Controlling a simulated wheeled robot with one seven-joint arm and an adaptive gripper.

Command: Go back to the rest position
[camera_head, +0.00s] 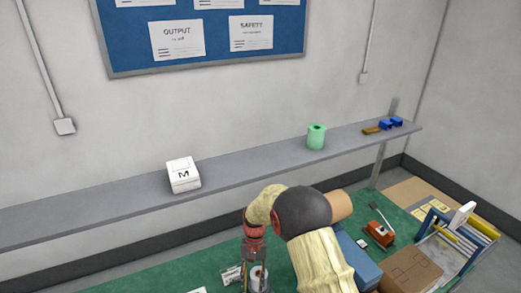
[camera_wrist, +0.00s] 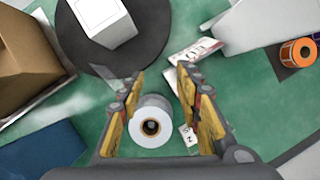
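My gripper (camera_head: 256,258) is low over the green work surface (camera_head: 205,270) at the bottom middle of the head view. In the wrist view its two yellow-padded fingers (camera_wrist: 161,76) stand apart. A white roll with a dark core (camera_wrist: 150,138) shows between the fingers, with a visible gap on its right side; it also shows below the gripper in the head view (camera_head: 259,279). Whether the left finger touches the roll I cannot tell. My arm hides part of the table behind it.
A grey shelf (camera_head: 240,167) runs along the wall above, bearing a white box (camera_head: 183,174) and a green cup (camera_head: 316,137). In the wrist view a brown box (camera_wrist: 30,50), a white block (camera_wrist: 102,20) and an orange roll (camera_wrist: 298,52) surround the gripper.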

